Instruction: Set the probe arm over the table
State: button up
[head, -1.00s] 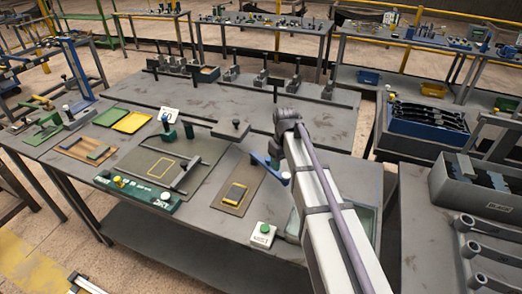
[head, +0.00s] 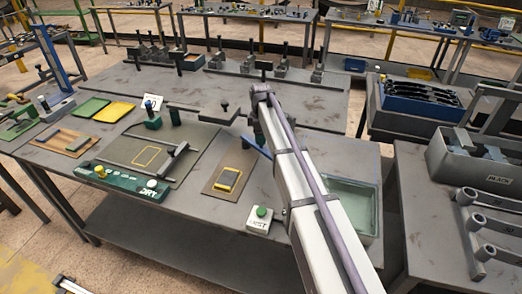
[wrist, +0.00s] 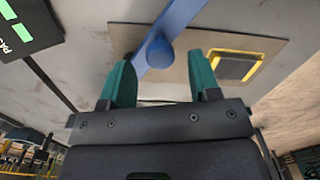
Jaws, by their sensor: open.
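A blue arm (head: 256,147) reaches out above the table beside a brown plate (head: 222,181) with a yellow-framed square. Its right end is hidden behind my arm in the head view. In the wrist view the blue arm (wrist: 178,18) carries a round blue knob (wrist: 160,52). My gripper (wrist: 158,82) has its green fingers apart, one on each side of the knob; I cannot tell whether they touch it. In the head view my gripper (head: 254,131) is over the blue arm, partly hidden by my wrist.
A glass-like tray (head: 352,200) lies to the right. A dark arm on a green post (head: 175,117) stands left. A dark display with green bars (wrist: 22,25) is in the wrist view's corner.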

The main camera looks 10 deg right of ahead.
notch_tip(320, 180, down, 2)
jog(key=shift+f+b, duration=0.1)
jog(key=shift+b, duration=0.3)
jog(key=shift+r, duration=0.2)
jog(key=shift+c, duration=0.3)
grip_shut()
